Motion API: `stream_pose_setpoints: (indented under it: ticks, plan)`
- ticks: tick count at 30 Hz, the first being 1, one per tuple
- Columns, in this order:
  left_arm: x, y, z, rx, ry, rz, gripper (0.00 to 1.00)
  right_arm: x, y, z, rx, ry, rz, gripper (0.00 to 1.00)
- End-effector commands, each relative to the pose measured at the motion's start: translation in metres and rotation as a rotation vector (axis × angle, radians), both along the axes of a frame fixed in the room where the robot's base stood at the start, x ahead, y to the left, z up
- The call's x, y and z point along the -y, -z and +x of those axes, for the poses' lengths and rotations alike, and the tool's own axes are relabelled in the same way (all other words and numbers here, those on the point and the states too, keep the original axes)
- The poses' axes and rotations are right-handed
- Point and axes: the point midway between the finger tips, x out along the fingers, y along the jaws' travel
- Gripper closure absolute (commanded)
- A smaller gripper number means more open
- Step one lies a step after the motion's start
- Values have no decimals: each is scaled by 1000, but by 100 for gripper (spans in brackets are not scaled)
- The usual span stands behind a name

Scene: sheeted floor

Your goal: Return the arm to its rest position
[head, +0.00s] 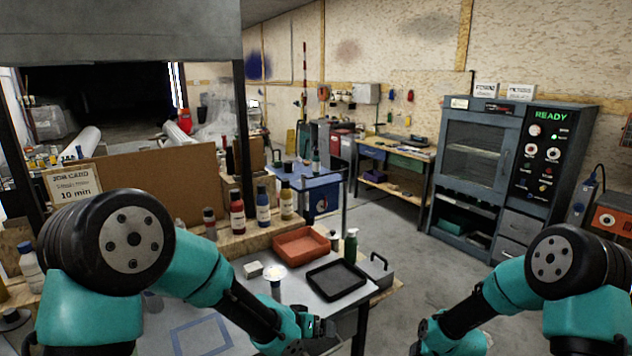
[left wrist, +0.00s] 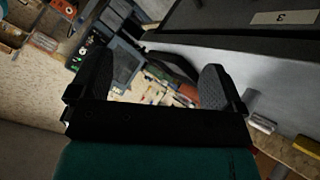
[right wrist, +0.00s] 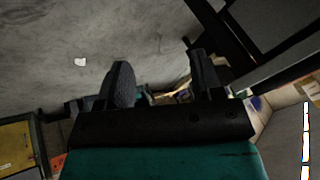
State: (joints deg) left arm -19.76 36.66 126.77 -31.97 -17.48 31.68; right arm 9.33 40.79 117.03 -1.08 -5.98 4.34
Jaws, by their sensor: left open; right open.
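My left arm reaches in from the left in the head view, and its gripper (head: 318,335) is low, at the near edge of the metal-topped table. In the left wrist view the left gripper's two dark fingers (left wrist: 160,85) stand apart with nothing between them. My right arm comes in from the right, and its gripper (head: 428,335) is low over the bare floor. In the right wrist view the right gripper's fingers (right wrist: 160,85) are also apart and empty. The two grippers do not touch each other.
An orange tray (head: 302,255), a black tray (head: 337,294), a green bottle (head: 350,246) and a small white block (head: 253,270) are on the table (head: 235,335). A grey oven cabinet (head: 440,170) marked READY stands behind. Open concrete floor (head: 395,235) lies between.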

Motion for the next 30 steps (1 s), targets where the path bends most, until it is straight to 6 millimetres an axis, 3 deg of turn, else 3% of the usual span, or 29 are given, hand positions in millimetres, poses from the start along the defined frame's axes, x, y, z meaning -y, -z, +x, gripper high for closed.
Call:
stream_pose_setpoints:
  ticks: [3,8,14,18,24,30]
  plan:
    - [-4,32,-22,-51,10,20,5,-16,31,-31,-69,-32,9,39]
    - [-33,83,-50,-148,-23,62,5,-45,65,-74,-144,-118,9,39]
    - [-94,153,-97,-311,-110,125,5,-79,97,-132,-226,-248,9,39]
    - [-144,198,-143,-440,-190,163,5,-94,110,-178,-283,-307,17,39]
    - [-198,238,-202,-567,-288,194,5,-93,113,-227,-341,-260,38,39]
    - [-217,249,-226,-607,-326,207,5,-88,111,-246,-362,-213,46,39]
